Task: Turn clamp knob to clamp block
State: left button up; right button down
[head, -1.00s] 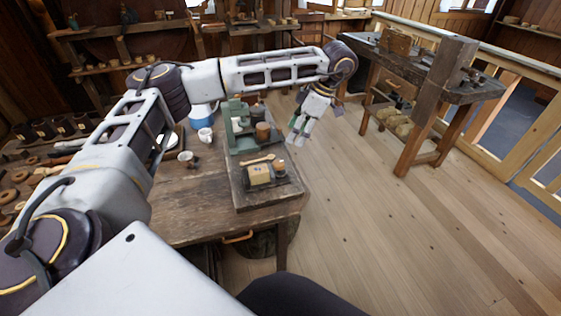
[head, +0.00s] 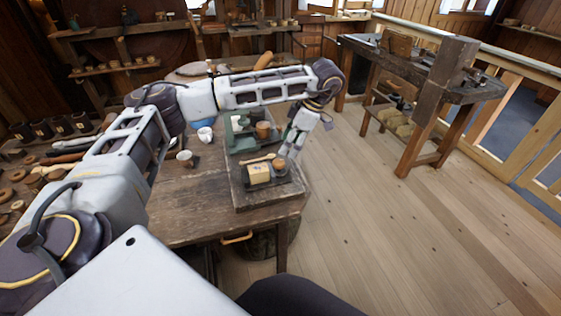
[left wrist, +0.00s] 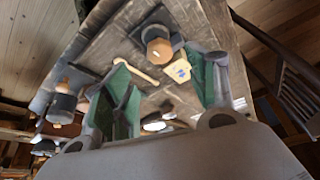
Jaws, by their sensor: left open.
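A pale wooden block (head: 259,173) sits on the dark board at the near end of the workbench. A small round brown knob (head: 279,163) stands right beside it. My left gripper (head: 291,152) is open and points down just above and behind the knob, apart from it as far as I can tell. In the left wrist view, my green-padded fingers (left wrist: 165,92) are spread with nothing between them. A brown faceted wooden piece (left wrist: 158,48) and a yellow piece with a blue mark (left wrist: 179,70) show beyond them. My right gripper is not in view.
A green metal fixture (head: 238,138) and a brown cylinder (head: 263,130) stand at the board's far end. A wooden stick (head: 258,159) lies behind the block. Open floor lies to the right.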

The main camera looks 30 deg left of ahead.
aim_at(280, 161)
pick_arm(q)
jog(key=shift+b+x, duration=0.45)
jog(key=shift+x, duration=3.6)
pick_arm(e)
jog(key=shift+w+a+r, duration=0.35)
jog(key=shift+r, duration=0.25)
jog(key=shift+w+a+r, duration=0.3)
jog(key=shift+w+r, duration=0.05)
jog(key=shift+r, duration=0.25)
pick_arm(q)
jog(key=c, duration=1)
